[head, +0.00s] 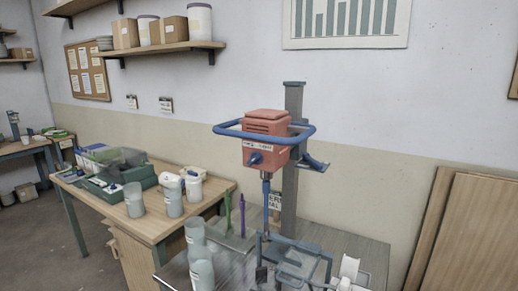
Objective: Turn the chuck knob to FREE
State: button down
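A red mixer head (267,128) is mounted on a grey upright column (293,190), with a blue handle bar (228,132) looped around it. A blue knob (254,158) sits on its front face. A small white label (257,146) is above the knob; its lettering is too small to read surely, and I cannot tell where the knob points. A blue chuck and shaft (266,190) hang below the head. I cannot make out my gripper in the head view, and nothing is seen touching the knob.
A blue frame (292,262) and white round parts (348,270) stand below the mixer. Grey cups (201,270) are at the front left. A wooden table (152,226) at left carries more containers and a green case (112,190). Wooden boards (470,235) lean at right.

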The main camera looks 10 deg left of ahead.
aim_at(257, 158)
jog(key=k+j+u, duration=0.1)
jog(key=u, duration=0.3)
jog(key=j+u, duration=0.35)
jog(key=k+j+u, duration=0.1)
jog(key=j+u, duration=0.15)
jog(key=u, duration=0.15)
